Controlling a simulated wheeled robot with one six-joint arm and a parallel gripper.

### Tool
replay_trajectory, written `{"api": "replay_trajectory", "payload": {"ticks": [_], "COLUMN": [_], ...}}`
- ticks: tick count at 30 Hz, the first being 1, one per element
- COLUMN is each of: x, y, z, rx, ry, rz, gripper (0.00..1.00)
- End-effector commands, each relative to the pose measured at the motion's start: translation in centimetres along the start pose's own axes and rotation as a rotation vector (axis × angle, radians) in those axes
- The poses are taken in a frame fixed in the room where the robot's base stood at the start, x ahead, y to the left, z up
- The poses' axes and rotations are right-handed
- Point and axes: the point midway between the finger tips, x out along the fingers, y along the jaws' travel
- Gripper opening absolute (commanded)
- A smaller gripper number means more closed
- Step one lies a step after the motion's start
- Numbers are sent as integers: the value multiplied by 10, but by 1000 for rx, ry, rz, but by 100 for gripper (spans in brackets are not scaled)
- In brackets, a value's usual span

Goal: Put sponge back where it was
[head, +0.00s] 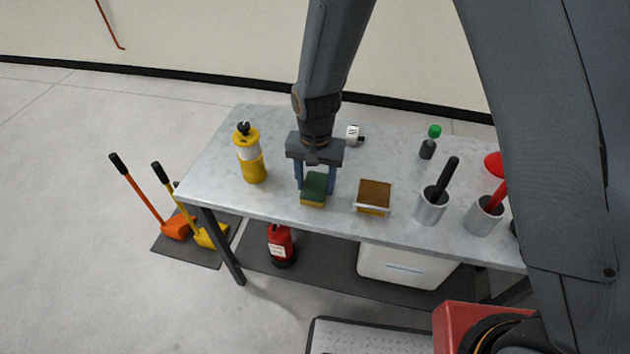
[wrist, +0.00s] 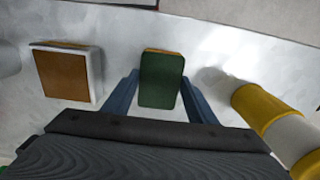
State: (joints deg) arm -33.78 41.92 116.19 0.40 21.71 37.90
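A sponge (head: 315,186) with a green top and a yellow underside is near the table's front edge, left of centre. My gripper (head: 315,188) points down over it, with one blue finger close against each side. In the wrist view, the sponge (wrist: 161,80) fills the space between the fingertips, and my gripper (wrist: 160,78) appears shut on it. I cannot tell whether its underside touches the table. A brown-topped block with a pale edge (head: 374,194) lies just to the right; in the wrist view this block (wrist: 65,73) is on the left.
The grey table (head: 213,170) also bears a yellow-and-white bottle (head: 250,155) on the left, a small white item (head: 353,134) behind, a green-capped bottle (head: 429,146), and metal cups with a black handle (head: 431,207) and a red handle (head: 482,215) on the right.

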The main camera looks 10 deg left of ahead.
Motion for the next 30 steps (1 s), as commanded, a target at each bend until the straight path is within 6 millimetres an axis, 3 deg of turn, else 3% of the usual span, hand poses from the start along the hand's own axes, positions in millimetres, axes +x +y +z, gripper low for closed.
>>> {"api": "replay_trajectory", "payload": {"ticks": [3, 16, 30], "x": [0, -10, -88], "y": [0, -1, -1], "z": [0, -1, -1], "rx": [0, 0, 0], "ry": [0, 2, 4], "rz": [0, -1, -3], "gripper": [68, 68, 68]}}
